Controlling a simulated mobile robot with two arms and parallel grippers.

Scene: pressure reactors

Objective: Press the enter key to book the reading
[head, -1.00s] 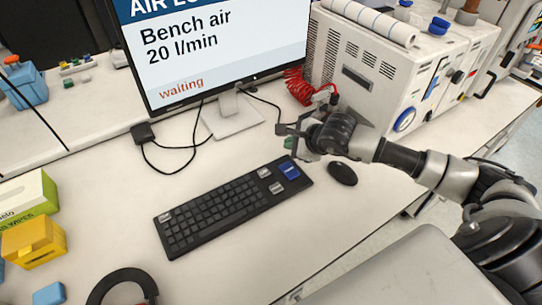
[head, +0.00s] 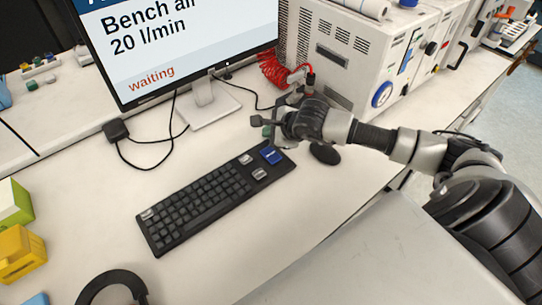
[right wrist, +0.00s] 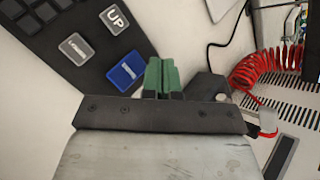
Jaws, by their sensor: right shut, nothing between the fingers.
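A black keyboard (head: 200,205) lies on the white bench in the head view. A blue key (head: 271,155), which looks like the enter key, sits at its far right end, with two grey keys beside it. In the right wrist view the blue key (right wrist: 126,71) is just left of the green fingertips. My right gripper (head: 268,128) is shut and empty, above the bench just beyond the keyboard's right end; its fingers (right wrist: 160,76) are together and appear apart from the key. The monitor (head: 180,45) reads "Bench air 20 l/min" and "waiting". My left gripper is not in view.
A black mouse (head: 325,153) lies right of the keyboard, below my right arm. A white instrument box (head: 345,60) with a red coiled hose (head: 277,72) stands behind. A black headband-like ring (head: 112,284) and yellow box (head: 20,252) are at left.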

